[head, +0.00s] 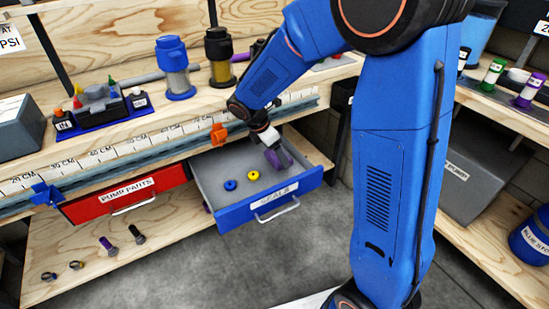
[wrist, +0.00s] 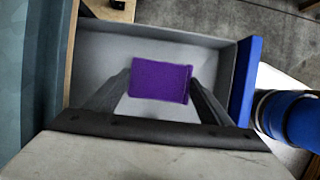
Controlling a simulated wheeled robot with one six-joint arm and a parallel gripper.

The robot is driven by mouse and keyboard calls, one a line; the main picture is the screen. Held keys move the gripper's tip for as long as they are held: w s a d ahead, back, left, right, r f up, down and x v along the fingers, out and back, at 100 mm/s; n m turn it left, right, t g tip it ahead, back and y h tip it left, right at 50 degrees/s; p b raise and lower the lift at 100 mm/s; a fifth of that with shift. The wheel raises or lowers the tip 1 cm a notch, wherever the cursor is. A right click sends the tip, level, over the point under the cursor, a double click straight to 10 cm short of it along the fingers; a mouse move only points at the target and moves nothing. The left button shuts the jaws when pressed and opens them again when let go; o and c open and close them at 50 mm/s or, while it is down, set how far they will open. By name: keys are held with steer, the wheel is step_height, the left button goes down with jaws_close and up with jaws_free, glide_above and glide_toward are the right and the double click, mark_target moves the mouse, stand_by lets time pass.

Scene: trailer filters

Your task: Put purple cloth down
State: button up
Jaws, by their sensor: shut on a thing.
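The purple cloth (wrist: 160,81) is a small folded rectangle between my two fingers in the wrist view, with the grey drawer floor behind it. In the head view the cloth (head: 286,157) shows as a small purple patch at my gripper (head: 272,157). My gripper is shut on the cloth at the right part of the open blue drawer labelled SEALS (head: 262,212). I cannot tell whether the cloth touches the drawer floor.
A blue ring (head: 231,185) and a yellow ring (head: 253,175) lie in the drawer. The red PUMP PARTS drawer (head: 125,197) is shut at left. An orange clip (head: 219,134) sits on the bench edge above.

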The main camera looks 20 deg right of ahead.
mark_target(274, 156)
steer(key=shift+f, duration=1.7)
steer(key=shift+f, duration=0.15)
steer(key=o, duration=0.9)
steer(key=shift+o, duration=0.2)
steer(key=v, duration=1.2)
steer(key=s+d+r+m+t+y, duration=0.1)
steer(key=s+d+r+m, duration=0.35)
steer(key=s, duration=0.25)
steer(key=s+d+r+m+y, duration=0.1)
steer(key=s+d+r+m, duration=0.25)
steer(key=s+m, duration=0.2)
steer(key=s+d+m+t+y, duration=0.2)
steer(key=s+d+m, duration=0.2)
steer(key=s+m, duration=0.7)
steer(key=s, duration=0.6)
steer(key=shift+t, duration=0.3)
